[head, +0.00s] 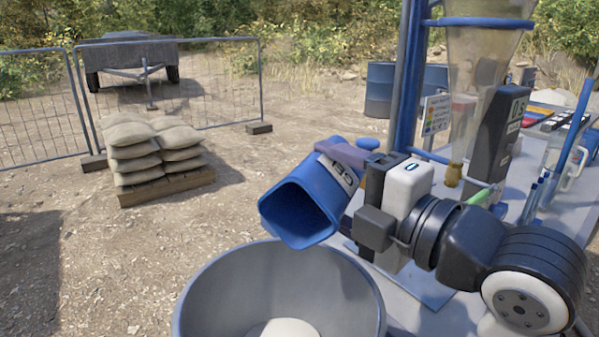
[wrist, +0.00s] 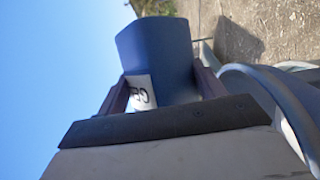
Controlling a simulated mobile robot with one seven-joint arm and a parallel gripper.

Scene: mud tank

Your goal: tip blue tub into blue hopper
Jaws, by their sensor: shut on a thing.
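The blue tub (head: 308,203) is tipped over in the head view, its open mouth turned down and to the left. Its inside looks empty as far as I can see. My gripper (head: 347,160) is shut on the tub near a white label with dark lettering. The wrist view shows the tub (wrist: 160,50) between the two fingers (wrist: 163,90). The blue-rimmed round hopper (head: 222,285) is below the tub, grey inside, with a pale rounded mound (head: 283,328) at its bottom. The tub is above the hopper's far rim and appears apart from it. The hopper's rim also shows in the wrist view (wrist: 262,82).
A bench (head: 410,300) stands behind and right of the hopper, with a clear cone-shaped vessel (head: 480,60) on a blue frame. Stacked sandbags (head: 150,150) on a pallet, mesh fencing (head: 40,110) and a trailer (head: 130,55) are farther back. Open gravel lies left.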

